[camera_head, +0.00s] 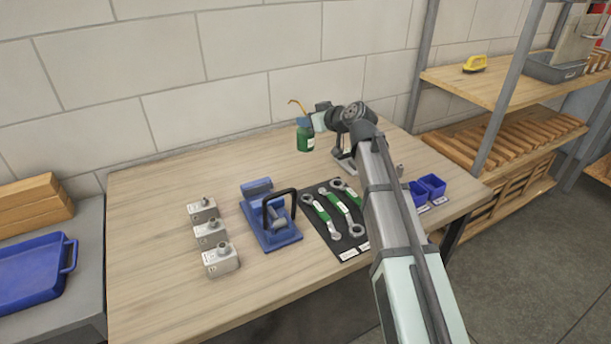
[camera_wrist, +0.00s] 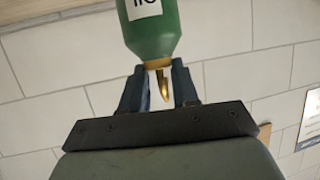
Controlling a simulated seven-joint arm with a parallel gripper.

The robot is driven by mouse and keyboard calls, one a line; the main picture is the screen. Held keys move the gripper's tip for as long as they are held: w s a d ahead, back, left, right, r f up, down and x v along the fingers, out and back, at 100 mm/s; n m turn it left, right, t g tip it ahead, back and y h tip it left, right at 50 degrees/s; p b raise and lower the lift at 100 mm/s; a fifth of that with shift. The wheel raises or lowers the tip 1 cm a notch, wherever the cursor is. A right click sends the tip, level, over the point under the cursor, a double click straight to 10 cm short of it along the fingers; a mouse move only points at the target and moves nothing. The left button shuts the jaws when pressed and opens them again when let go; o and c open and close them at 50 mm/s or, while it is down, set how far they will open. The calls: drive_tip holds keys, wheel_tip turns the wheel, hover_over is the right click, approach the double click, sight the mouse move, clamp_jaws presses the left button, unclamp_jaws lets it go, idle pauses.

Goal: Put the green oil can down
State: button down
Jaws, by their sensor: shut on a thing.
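The green oil can (camera_head: 306,142) is at the back of the wooden table (camera_head: 150,220), with its brass spout (camera_head: 297,105) pointing up and left. It looks upright in the head view, but I cannot tell whether its base touches the table. My gripper (camera_head: 304,123) comes from the right and is shut on the can at its neck. In the wrist view, the fingers (camera_wrist: 158,88) sit either side of the brass collar, and the green body (camera_wrist: 152,35) with a white label fills the top middle. The can's base is out of that view.
Three grey metal blocks (camera_head: 210,234) and a blue fixture with a black handle (camera_head: 270,222) stand left of centre. Green-handled wrenches (camera_head: 335,210) lie on a black mat (camera_head: 352,241). Blue bins (camera_head: 432,186) stand at the right. The table's left part is clear.

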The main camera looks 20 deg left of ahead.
sight(312, 149)
drive_tip(key=shift+f+n+g, duration=0.1)
drive_tip(key=shift+n+g, duration=0.2)
drive_tip(key=shift+s+f, duration=0.1)
drive_tip(key=shift+f, duration=4.85)
drive_tip(key=shift+f, duration=0.1)
drive_tip(key=c, duration=0.8)
unclamp_jaws()
drive_tip(key=shift+c, duration=0.2)
drive_tip(key=shift+d, duration=0.1)
drive_tip(key=v, duration=1.2)
